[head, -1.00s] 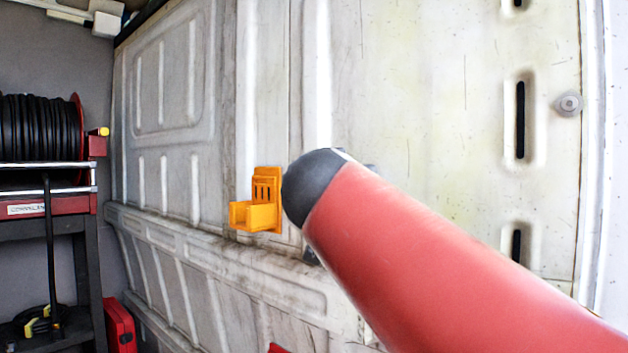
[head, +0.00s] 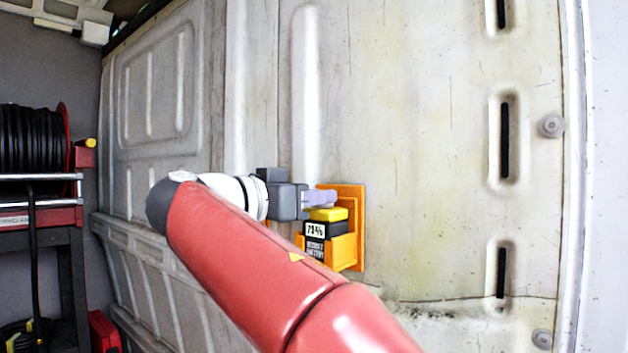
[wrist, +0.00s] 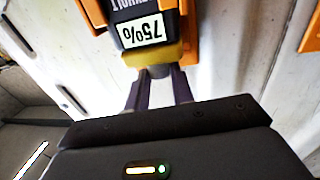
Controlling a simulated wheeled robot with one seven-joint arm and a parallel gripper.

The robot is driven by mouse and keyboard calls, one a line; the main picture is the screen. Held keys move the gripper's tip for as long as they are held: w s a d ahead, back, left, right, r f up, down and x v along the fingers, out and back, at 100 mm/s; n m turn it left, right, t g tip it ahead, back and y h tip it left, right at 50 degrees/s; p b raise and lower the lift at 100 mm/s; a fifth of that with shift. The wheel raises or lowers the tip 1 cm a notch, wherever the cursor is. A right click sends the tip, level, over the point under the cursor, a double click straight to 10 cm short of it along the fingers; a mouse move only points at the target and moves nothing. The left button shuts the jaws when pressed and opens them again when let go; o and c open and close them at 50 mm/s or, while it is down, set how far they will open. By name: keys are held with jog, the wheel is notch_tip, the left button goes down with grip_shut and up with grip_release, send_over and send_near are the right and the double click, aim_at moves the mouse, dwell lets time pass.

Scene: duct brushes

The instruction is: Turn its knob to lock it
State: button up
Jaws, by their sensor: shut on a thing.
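A black box with a yellow top (head: 325,228) and a white "75%" label sits in an orange wall holder (head: 356,250). In the wrist view the box (wrist: 140,10) appears upside down, with its yellow top (wrist: 150,58) towards me. A small grey knob (wrist: 156,72) juts from the yellow top between my fingertips. My gripper (head: 320,198) reaches in from the left just above the yellow top and is shut on the knob. In the wrist view my gripper's fingers (wrist: 158,84) close from both sides. The knob is too small to read its turn position.
Part of another orange piece (wrist: 311,32) shows at the right edge of the wrist view. A ribbed white van wall (head: 420,150) stands behind the holder. A hose reel (head: 35,138) on a rack is at far left. The wall right of the holder is clear.

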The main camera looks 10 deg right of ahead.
jog(key=shift+w+a+m+g+h+p, duration=0.1)
jog(key=shift+w+m+g+h+p, duration=0.35)
jog(key=shift+m+g, duration=1.05)
jog(key=shift+m+g+h+p, duration=0.15)
jog(key=shift+m+g+p, duration=0.6)
jog(key=shift+g, duration=1.35)
jog(key=shift+w+a+m+g+h+p, duration=0.1)
jog(key=shift+w+m+g+h+p, duration=0.25)
jog(key=shift+m+g, duration=1.2)
jog(key=shift+d+f+g, duration=0.1)
jog(key=shift+g, duration=0.75)
jog(key=o, duration=1)
jog(key=shift+s+d+n+t, duration=0.15)
jog(key=shift+n+t, duration=0.15)
jog(key=shift+t, duration=0.3)
